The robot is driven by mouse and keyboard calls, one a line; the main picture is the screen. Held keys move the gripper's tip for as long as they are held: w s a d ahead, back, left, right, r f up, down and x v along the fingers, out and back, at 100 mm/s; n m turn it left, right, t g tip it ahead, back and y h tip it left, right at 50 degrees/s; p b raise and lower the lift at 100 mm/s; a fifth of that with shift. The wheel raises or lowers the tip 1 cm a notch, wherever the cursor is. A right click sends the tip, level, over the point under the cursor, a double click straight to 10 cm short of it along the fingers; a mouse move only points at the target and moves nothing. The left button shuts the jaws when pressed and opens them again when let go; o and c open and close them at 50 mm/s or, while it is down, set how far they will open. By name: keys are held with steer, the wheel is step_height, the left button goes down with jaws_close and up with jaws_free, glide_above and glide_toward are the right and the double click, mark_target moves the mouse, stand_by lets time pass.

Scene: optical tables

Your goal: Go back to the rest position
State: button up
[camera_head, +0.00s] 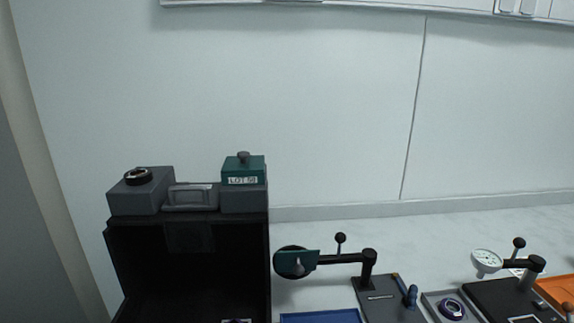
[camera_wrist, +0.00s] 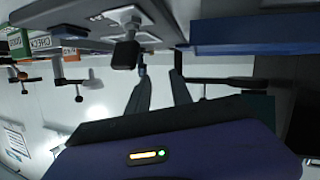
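My gripper (camera_wrist: 159,68) shows only in the wrist view. Its two dark fingers stand apart with nothing visible between them. The purple body of my wrist, with a small lit indicator, fills the bottom of that view. My gripper does not show in the head view.
In the head view, a black open-front cabinet (camera_head: 270,270) carries grey blocks and a green LOT box (camera_head: 244,170). To its right are a blue tray (camera_head: 320,317), a stand with a dark arm (camera_head: 340,259), a dial gauge (camera_head: 486,261) and an orange tray (camera_head: 556,291).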

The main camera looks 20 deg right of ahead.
steer(key=s+a+n+y, duration=0.1)
steer(key=a, duration=0.1)
steer(key=s+a+n+t+y, duration=0.1)
steer(key=s+a, duration=0.1)
steer(key=s+a+t+y, duration=0.1)
steer(key=a, duration=0.1)
steer(key=shift+s+a+f+n, duration=0.1)
steer(key=shift+s+a+n, duration=0.05)
steer(key=shift+a+n, duration=0.2)
steer(key=s+a+y, duration=0.2)
steer(key=s+a, duration=0.1)
steer(key=s, duration=0.8)
steer(key=s+a+r+n+y, duration=0.1)
steer(key=s+a+y, duration=0.1)
steer(key=s, duration=0.9)
steer(key=shift+s+a+r, duration=0.3)
steer(key=shift+s+a, duration=0.1)
steer(key=shift+a, duration=0.5)
